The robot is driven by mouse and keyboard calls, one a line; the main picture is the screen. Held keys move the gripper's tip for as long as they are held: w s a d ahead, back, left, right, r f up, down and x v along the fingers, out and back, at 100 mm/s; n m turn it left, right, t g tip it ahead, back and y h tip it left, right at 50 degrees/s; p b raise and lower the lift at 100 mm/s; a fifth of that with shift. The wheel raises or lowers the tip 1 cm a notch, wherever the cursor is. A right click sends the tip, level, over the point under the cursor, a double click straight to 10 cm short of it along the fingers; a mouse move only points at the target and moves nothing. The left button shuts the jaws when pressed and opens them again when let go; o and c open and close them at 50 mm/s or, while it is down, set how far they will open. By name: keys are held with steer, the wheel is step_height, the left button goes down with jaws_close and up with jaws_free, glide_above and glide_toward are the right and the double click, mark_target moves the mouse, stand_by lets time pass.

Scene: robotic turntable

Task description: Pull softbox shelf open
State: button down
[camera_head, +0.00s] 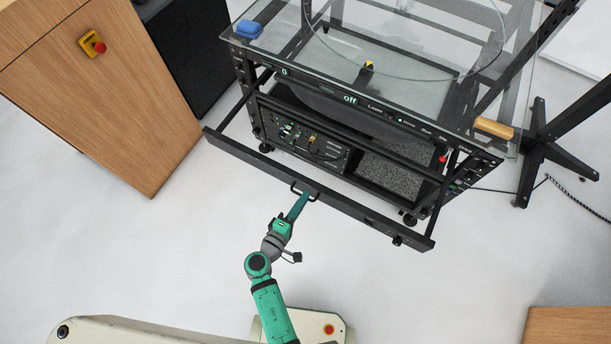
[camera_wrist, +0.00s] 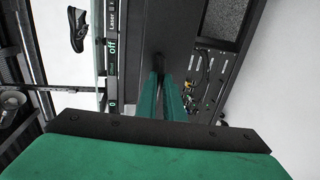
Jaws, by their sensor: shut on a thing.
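The softbox shelf (camera_head: 370,216) is a long black drawer front at the front of the turntable frame. It stands out from the frame, with side rails visible at both ends. A small black handle (camera_head: 294,187) is at the middle of its front. My gripper (camera_head: 302,197) is at this handle, shut on it, with the green arm reaching up from below. In the wrist view, the two green fingers (camera_wrist: 162,95) lie side by side, pointing at the dark front. The grip itself is mostly hidden there.
The turntable frame (camera_head: 400,126) has a glass top carrying a blue object (camera_head: 249,29). A wooden cabinet (camera_head: 110,110) with a red button stands at left. A black stand (camera_head: 543,150) is at right. The white floor before the shelf is clear around my arm.

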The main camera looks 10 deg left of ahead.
steer(key=f+v, duration=0.2)
steer(key=v, duration=0.8)
steer(key=a+f+v, duration=0.1)
steer(key=f+v, duration=0.1)
steer(key=v, duration=0.9)
steer(key=shift+s, duration=0.35)
steer(key=shift+a+f, duration=0.1)
steer(key=shift+a, duration=0.05)
steer(key=c, duration=1.9)
jaws_free()
steer(key=shift+d, duration=0.2)
steer(key=v, duration=1.1)
steer(key=shift+d+f, duration=0.1)
